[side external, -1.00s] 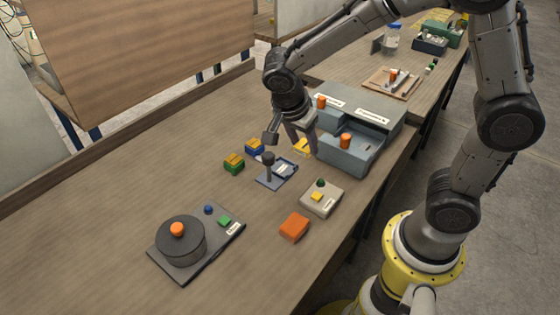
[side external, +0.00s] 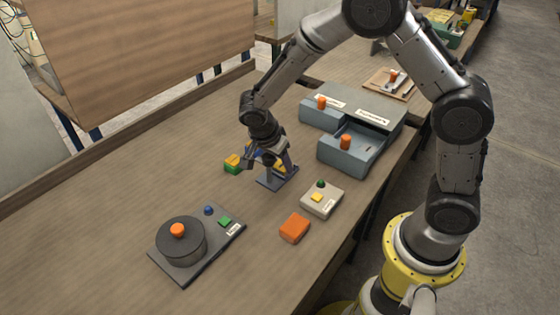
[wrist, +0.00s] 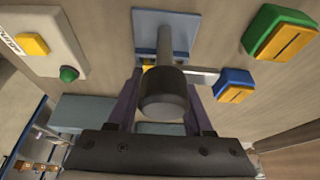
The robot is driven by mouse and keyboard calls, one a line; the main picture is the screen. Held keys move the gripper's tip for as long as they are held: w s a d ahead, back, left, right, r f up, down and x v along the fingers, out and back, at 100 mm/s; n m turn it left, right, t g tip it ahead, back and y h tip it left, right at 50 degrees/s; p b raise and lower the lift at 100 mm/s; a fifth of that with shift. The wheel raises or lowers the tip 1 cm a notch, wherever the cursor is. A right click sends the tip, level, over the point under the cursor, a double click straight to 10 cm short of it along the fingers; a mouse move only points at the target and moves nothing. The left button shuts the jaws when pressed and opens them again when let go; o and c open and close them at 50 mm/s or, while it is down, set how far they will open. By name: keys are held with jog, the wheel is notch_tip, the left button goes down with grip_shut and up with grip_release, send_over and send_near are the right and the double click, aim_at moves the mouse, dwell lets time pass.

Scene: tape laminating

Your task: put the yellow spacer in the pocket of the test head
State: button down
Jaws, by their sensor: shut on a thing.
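The yellow spacer (side external: 280,167) shows as a small yellow patch at my gripper (side external: 278,163), which is shut on it. My gripper is low over the test head, a blue-grey plate (side external: 270,184) with an upright post and dark cylindrical knob. In the wrist view, the knob (wrist: 165,93) stands between my gripper's purple fingers (wrist: 160,98) in the picture and the plate (wrist: 152,22) lies beyond.
A green block with a yellow top (wrist: 278,33) and a blue one (wrist: 233,86) lie beside the test head. A beige button box (side external: 322,201), an orange block (side external: 294,227) and a round dark device (side external: 181,243) are nearer. A grey-blue machine (side external: 350,120) stands behind.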

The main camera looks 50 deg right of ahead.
jog(key=shift+f, duration=0.15)
jog(key=shift+c, duration=1.5)
grip_release()
